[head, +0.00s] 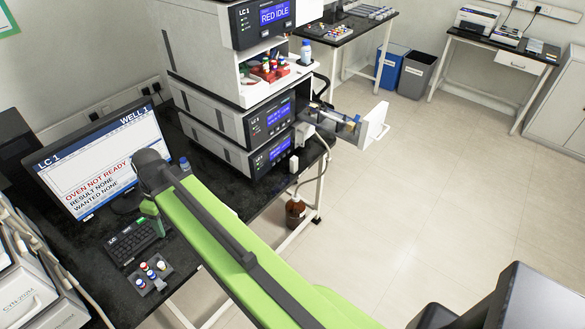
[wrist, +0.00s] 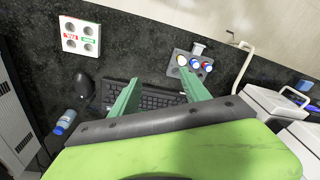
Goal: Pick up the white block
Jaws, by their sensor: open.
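A flat white block (wrist: 81,37) with several dark round holes and a red and a green label lies on the dark bench at the upper left of the wrist view. I cannot make it out in the head view. My gripper (wrist: 158,90) is open, its two green fingers spread over the keyboard (wrist: 150,97) with nothing between them. The white block lies to the left of the fingers and apart from them. In the head view my arm covers part of the bench, and only one green finger shows clearly beside the monitor.
A grey rack (wrist: 176,72) with capped vials stands right of the keyboard; it also shows in the head view (head: 139,289). A black mouse (wrist: 83,88) and a blue-capped bottle (wrist: 65,121) are at left. The monitor (head: 98,160) and instrument stack (head: 235,125) border the bench.

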